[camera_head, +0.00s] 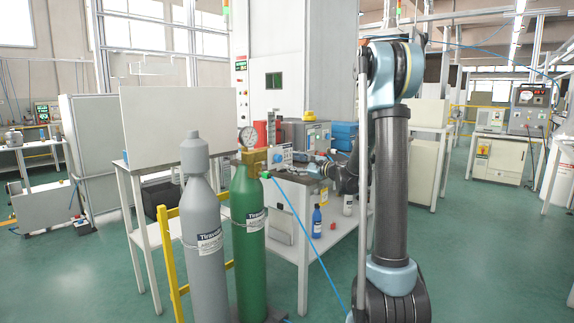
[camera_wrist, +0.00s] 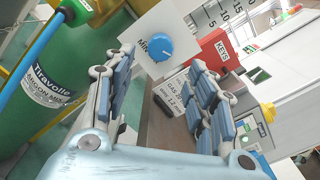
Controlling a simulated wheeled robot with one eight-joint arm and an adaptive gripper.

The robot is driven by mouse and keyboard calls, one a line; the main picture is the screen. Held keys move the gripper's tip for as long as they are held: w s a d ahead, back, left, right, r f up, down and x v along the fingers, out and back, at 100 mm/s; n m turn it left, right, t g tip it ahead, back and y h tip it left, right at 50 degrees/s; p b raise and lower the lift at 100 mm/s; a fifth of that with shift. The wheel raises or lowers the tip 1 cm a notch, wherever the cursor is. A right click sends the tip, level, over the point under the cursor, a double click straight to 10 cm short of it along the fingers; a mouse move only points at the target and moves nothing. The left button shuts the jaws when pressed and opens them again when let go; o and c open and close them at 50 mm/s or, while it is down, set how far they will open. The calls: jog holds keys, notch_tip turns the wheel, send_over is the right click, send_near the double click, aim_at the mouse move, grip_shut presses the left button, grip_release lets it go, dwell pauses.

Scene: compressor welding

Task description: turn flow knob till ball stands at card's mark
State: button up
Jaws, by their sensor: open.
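A blue flow knob (camera_wrist: 159,46) with a white pointer line sits on a white panel marked "Min" in the wrist view. My gripper (camera_wrist: 157,64) is open and empty, its blue-padded fingers spread, with the knob just beyond the gap between the tips. I see no contact. A card (camera_wrist: 173,92) behind the right finger reads "GAS 20" and "WIRE 1.2", partly hidden. A numbered flow scale (camera_wrist: 228,14) is cut off by the top edge; I cannot make out the ball. In the head view, my gripper (camera_head: 312,163) is small beside the white meter block (camera_head: 279,155).
A red "KEYS" box (camera_wrist: 217,58) stands close to the right finger. Blue (camera_head: 317,221) and white bottles (camera_head: 348,205) stand on the lower shelf.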

jog(key=shift+v, duration=2.05)
send_near(280, 159)
jog(key=shift+m, duration=0.3)
jog(key=x, duration=0.9)
jog(key=shift+w, duration=0.2)
jog(key=c, duration=1.1)
